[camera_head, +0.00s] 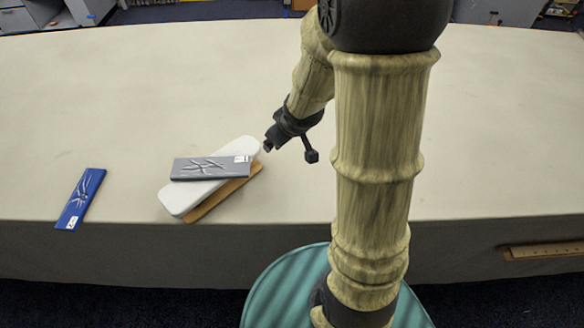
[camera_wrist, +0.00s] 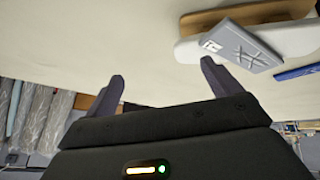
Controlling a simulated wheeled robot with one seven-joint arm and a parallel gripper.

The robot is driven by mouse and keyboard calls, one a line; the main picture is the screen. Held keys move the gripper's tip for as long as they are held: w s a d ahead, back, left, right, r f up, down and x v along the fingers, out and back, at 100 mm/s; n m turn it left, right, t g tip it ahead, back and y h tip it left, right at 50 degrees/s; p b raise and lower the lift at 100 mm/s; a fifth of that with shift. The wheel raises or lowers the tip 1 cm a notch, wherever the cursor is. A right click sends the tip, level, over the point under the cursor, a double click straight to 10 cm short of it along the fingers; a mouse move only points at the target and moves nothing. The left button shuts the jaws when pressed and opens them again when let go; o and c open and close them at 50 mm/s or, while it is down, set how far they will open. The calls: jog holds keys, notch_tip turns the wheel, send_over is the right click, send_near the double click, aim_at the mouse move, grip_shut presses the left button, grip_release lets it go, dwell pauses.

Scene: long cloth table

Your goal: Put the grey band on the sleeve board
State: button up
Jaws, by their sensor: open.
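The grey band (camera_head: 196,171) is a flat grey strip with a leaf-like pattern and a white label at its right end. It lies across the white padded top of the sleeve board (camera_head: 177,200), whose brown wooden base (camera_head: 225,196) shows underneath at the lower right. In the wrist view the grey band (camera_wrist: 243,47) rests on the white top (camera_wrist: 292,38) at the upper right. My gripper (camera_head: 268,147) is open and empty, just right of the board's far end. In the wrist view its fingers (camera_wrist: 158,82) are spread wide, with only table between them.
A blue band (camera_head: 80,199) with a similar pattern and white label lies alone on the table at the left, near the front edge. The cloth table (camera_head: 120,100) is clear behind the board. A wooden strip (camera_head: 545,249) shows at the far right below the table edge.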

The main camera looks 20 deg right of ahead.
jog(key=s+a+r+m+g, duration=0.2)
jog(key=s+m+g, duration=0.1)
jog(key=s, duration=0.9)
jog(key=shift+s+a+m+g, duration=0.2)
jog(key=shift+a+m+g, duration=0.15)
jog(key=shift+m, duration=0.45)
